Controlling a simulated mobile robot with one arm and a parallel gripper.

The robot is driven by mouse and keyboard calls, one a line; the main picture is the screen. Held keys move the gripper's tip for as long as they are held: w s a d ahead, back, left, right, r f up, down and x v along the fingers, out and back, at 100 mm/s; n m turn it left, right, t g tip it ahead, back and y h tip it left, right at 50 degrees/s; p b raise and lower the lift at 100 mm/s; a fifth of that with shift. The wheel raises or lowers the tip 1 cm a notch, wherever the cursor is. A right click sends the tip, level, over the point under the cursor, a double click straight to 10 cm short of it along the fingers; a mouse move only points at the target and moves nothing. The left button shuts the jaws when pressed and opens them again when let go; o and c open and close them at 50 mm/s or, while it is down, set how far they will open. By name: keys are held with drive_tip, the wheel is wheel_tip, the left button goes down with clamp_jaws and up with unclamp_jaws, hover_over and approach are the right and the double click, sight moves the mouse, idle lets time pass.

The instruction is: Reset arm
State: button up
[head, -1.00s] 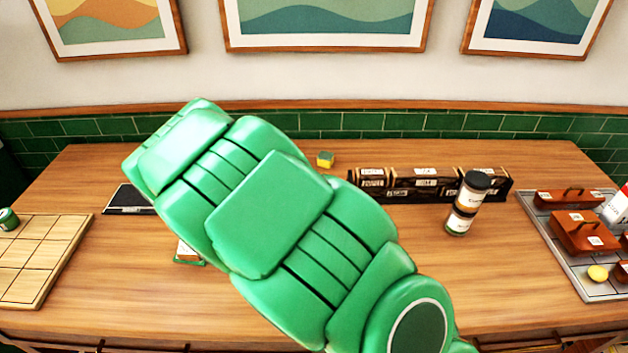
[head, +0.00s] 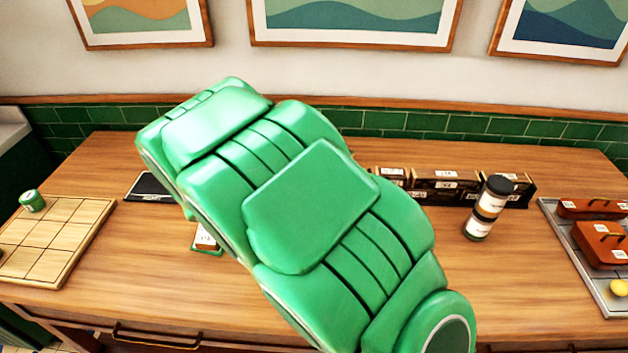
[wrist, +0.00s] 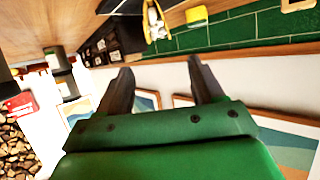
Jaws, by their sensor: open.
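My green arm crosses the middle of the head view, reaching over the wooden table (head: 120,225) and hiding part of it. The gripper itself is hidden in the head view. In the wrist view my gripper (wrist: 158,85) shows two dark fingers spread apart, with nothing between them. The wrist view is turned over, with the table at its top and framed pictures below.
A wooden grid board (head: 52,235) with a green-lidded jar (head: 32,200) lies at left. A dark flat pad (head: 150,187) lies behind. At right are black boxes (head: 445,187), a dark-lidded canister (head: 488,208) and a grey tray (head: 590,270) with brown cases.

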drive_tip(key=w+a+r+n+t+y, duration=0.1)
drive_tip(key=w+a+r+n+y, duration=0.2)
drive_tip(key=w+r+y, duration=0.35)
drive_tip(key=s+r+n+g+y, duration=0.35)
drive_tip(key=s+r+y, duration=0.2)
drive_tip(key=s, duration=0.35)
drive_tip(key=s+d+n+g, duration=0.1)
drive_tip(key=s+d+g, duration=0.2)
drive_tip(key=s+d, duration=0.4)
drive_tip(key=s+d+f+g+h, duration=0.1)
drive_tip(key=s+d+g, duration=0.2)
drive_tip(key=s+d, duration=0.4)
drive_tip(key=s+d+n+g+h, duration=0.1)
drive_tip(key=s+d+g, duration=0.2)
drive_tip(key=s, duration=1.8)
drive_tip(key=d, duration=0.4)
drive_tip(key=shift+s+d+f+n, duration=0.2)
drive_tip(key=shift+f+n, duration=0.15)
